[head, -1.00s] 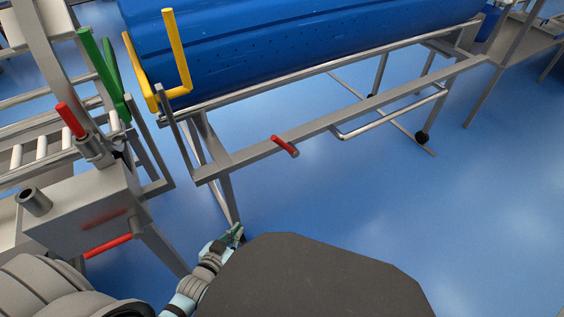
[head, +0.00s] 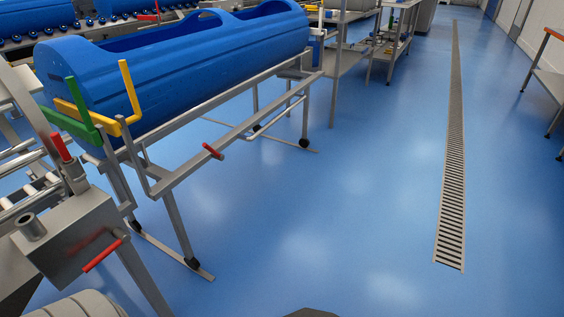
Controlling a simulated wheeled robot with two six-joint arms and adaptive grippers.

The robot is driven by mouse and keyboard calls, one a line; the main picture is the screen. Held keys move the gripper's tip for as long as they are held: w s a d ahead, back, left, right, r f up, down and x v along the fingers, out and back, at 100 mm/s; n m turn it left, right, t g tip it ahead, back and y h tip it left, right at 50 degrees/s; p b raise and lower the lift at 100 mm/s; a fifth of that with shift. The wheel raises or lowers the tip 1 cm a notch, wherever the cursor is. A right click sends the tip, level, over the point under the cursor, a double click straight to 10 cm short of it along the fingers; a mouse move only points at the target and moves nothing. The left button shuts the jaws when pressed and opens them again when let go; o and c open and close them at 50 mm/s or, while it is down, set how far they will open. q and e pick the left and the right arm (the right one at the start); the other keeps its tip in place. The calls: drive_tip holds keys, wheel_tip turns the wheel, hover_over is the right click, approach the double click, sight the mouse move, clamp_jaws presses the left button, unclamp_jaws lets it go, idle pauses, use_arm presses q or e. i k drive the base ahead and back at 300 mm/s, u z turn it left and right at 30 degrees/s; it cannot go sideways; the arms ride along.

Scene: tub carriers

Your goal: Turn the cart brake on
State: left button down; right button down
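The cart is a grey metal frame (head: 240,131) on small dark wheels, carrying a long blue tub (head: 190,75). A short red lever (head: 212,151) sticks out from the cart's near side rail, angled down to the right. I cannot tell from this view whether it is the brake or how it is set. A yellow bent bar (head: 128,90) and a green bent bar (head: 72,95) stand at the tub's near left end. Neither of my grippers is in view.
A grey metal stand (head: 70,240) at left carries a red handle (head: 103,255) and a red-tipped post (head: 60,147). A roller conveyor (head: 25,190) lies beyond it. Blue floor right of the cart is clear, with a drain grate (head: 452,190). A rack (head: 548,85) stands far right.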

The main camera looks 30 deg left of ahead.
sight(215, 154)
drive_tip(key=z, duration=1.8)
drive_tip(key=i, duration=0.15)
drive_tip(key=u, duration=1.15)
drive_tip(key=i, duration=1.25)
drive_tip(key=u, duration=1.2)
drive_tip(key=i, duration=0.75)
drive_tip(key=u, duration=0.9)
